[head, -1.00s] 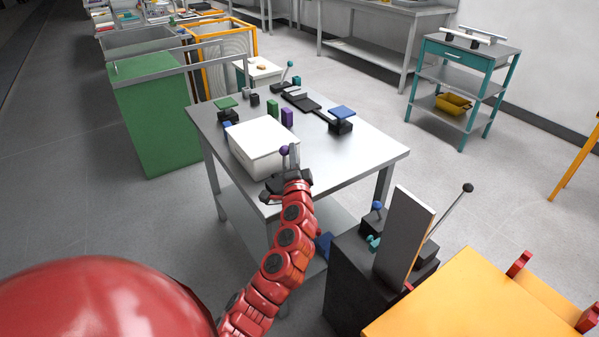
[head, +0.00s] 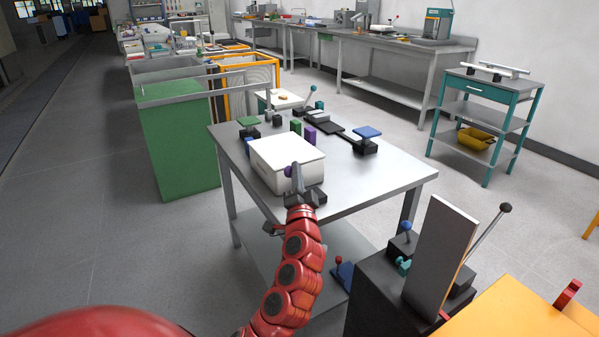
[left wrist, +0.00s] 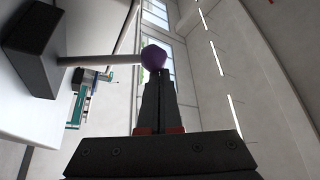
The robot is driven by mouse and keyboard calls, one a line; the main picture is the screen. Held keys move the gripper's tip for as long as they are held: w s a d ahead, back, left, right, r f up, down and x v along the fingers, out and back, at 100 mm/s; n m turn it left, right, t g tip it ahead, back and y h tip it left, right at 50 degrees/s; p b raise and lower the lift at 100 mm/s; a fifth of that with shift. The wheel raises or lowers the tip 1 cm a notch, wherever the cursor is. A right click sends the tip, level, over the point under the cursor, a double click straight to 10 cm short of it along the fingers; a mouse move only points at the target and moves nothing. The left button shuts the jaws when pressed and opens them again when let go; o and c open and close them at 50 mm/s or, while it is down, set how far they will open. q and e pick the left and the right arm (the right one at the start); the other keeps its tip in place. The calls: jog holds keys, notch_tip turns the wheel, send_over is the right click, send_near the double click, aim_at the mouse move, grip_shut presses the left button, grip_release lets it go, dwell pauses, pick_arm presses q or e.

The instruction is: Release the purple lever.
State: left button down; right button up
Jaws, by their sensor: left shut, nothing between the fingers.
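In the left wrist view the purple knob (left wrist: 154,57) sits at the end of a grey rod that runs left to a dark base (left wrist: 36,48). My left gripper (head: 297,172) is shut with nothing between its fingers. Its fingertips (left wrist: 158,74) are right at the knob and overlap it in the picture; I cannot tell if they touch. The lever's base is hidden in the head view. My right gripper is not in view.
The white box (head: 287,160) stands close behind the knob on the metal table (head: 390,175). Green and purple blocks, a blue-topped device (head: 367,133) and a green-topped one (head: 249,121) stand farther back. A dark box with levers (head: 385,300) stands at lower right.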

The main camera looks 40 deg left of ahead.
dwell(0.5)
pick_arm(q)
jog(key=p+v, duration=0.1)
jog(key=v, duration=1.6)
jog(key=shift+s+d, duration=0.2)
